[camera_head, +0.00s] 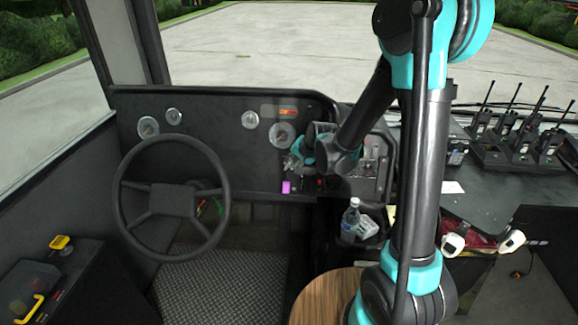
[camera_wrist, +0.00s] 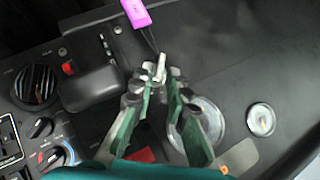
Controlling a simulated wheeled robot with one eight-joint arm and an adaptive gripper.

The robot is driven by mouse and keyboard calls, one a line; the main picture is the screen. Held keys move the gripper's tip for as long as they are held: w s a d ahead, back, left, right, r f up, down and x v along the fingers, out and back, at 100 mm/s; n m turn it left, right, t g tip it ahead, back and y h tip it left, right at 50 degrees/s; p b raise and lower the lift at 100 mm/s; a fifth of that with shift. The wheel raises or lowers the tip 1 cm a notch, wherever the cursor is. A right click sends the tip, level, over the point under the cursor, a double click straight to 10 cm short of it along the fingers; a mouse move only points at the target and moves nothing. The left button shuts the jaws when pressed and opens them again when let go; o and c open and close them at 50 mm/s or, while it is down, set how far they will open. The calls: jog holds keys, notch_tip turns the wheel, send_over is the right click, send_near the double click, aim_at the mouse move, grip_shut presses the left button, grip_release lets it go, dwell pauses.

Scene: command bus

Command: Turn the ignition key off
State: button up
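The ignition key (camera_wrist: 160,68) is a small pale metal piece in the dash panel, with a pink tag (camera_wrist: 135,13) hanging from it by a thin dark loop. In the head view the pink tag (camera_head: 286,187) hangs below my gripper (camera_head: 295,158), and my gripper hides the key. In the wrist view my gripper (camera_wrist: 156,83) points at the key, its green fingers apart on either side of it. The key shows between and just beyond the fingertips. I cannot tell whether a finger touches it.
The black dashboard (camera_head: 220,125) carries gauges, knobs and switches close to my gripper. The steering wheel (camera_head: 174,200) is to the left. A water bottle (camera_head: 350,220) stands below right. Radios (camera_head: 508,140) sit in a charger at far right.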

aim_at(289, 165)
jog(key=shift+x, duration=1.6)
grip_shut()
